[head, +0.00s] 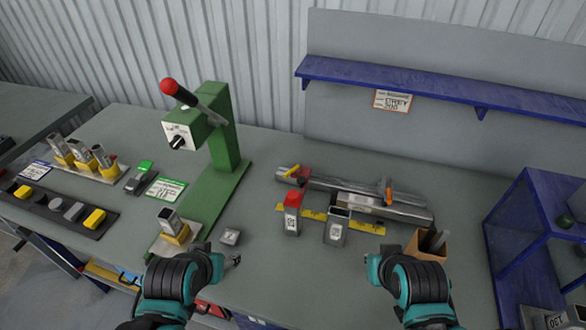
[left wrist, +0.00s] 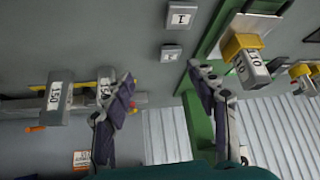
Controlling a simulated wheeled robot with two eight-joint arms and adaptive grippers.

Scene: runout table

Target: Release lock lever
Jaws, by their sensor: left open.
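The pictures do not label a lock lever. A green press (head: 222,150) carries a black lever with a red ball (head: 169,86), pointing up and left, and a dark knob (head: 177,142) on its grey face. An orange lever (head: 389,191) stands on a steel rail (head: 340,184) at the back middle, with a yellow and red part (head: 294,172) at the rail's left end. My left gripper (head: 232,262) is open and empty in front of the press; its spread fingers show in the left wrist view (left wrist: 160,74). My right arm is at the front right; its fingers are not clear.
A brown open box (head: 427,246) is near my right arm. A block in a yellow holder (head: 173,228) and a small steel tile (head: 230,237) are near my left gripper. A blue shelf (head: 440,92) overhangs the back.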

